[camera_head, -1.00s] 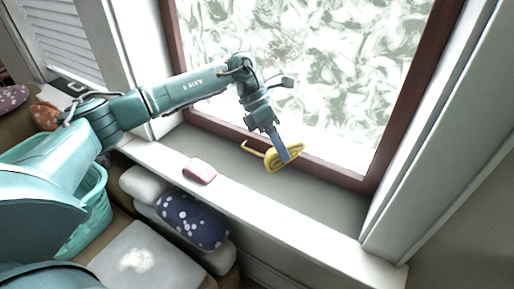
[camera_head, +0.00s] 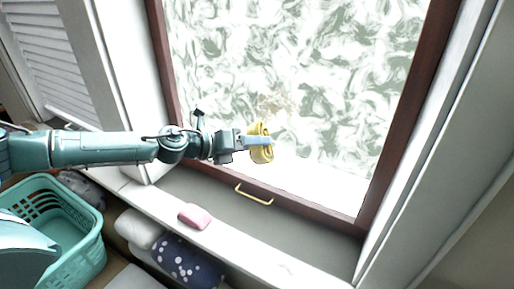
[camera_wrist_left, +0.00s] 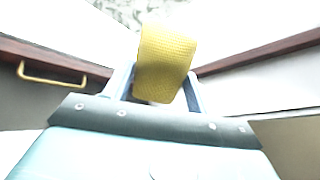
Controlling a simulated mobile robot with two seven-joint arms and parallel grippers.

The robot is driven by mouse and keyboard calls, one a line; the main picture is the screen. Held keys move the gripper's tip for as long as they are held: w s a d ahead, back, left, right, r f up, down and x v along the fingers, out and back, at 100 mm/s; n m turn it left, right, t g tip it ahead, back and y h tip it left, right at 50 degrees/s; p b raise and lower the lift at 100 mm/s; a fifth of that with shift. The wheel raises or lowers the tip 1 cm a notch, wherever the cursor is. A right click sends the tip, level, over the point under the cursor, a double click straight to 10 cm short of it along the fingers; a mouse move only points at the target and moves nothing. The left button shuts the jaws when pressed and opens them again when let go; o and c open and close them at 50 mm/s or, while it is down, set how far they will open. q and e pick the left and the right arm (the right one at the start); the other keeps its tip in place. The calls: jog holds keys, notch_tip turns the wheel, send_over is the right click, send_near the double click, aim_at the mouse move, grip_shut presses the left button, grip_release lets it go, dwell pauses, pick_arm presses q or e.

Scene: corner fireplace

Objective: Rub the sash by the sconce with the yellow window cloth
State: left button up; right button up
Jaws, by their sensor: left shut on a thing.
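The yellow cloth (camera_head: 261,152) is folded between the fingers of my left gripper (camera_head: 258,141), which is shut on it in front of the lower part of the window pane (camera_head: 310,70). The cloth also shows in the left wrist view (camera_wrist_left: 165,62), between both fingers. The sash is the dark red-brown frame (camera_head: 395,110) around the pane. A faint brownish smudge (camera_head: 275,104) shows on the pane just above the cloth. I cannot tell whether the cloth touches the glass. No sconce is in view. My right gripper is not in view.
A brass handle (camera_head: 254,195) is on the lower frame. A pink sponge or soap (camera_head: 194,216) lies on the white sill (camera_head: 245,246). A teal basket (camera_head: 62,255) stands at lower left, beside a dotted blue cushion (camera_head: 187,263). White trim (camera_head: 440,130) borders the right.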

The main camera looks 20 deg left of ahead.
aim_at(247, 113)
pick_arm(q)
jog(key=shift+w+a+r+n+t+y+p, duration=0.5)
jog(key=shift+a+n+t+y+p, duration=0.9)
jog(key=shift+a+n+t+y, duration=2)
jog(key=shift+m+g+h, duration=0.7)
jog(key=shift+m, duration=0.1)
jog(key=shift+w+a+p, duration=0.25)
jog(key=shift+w+p, duration=0.05)
jog(key=shift+w, duration=1.2)
jog(key=shift+w+a+p, duration=0.2)
jog(key=shift+w+p, duration=0.05)
jog(key=shift+w, duration=1.25)
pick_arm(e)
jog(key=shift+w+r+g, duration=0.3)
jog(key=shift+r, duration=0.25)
pick_arm(q)
jog(key=shift+x, duration=0.9)
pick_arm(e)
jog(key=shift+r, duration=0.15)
pick_arm(q)
jog(key=shift+r, duration=0.1)
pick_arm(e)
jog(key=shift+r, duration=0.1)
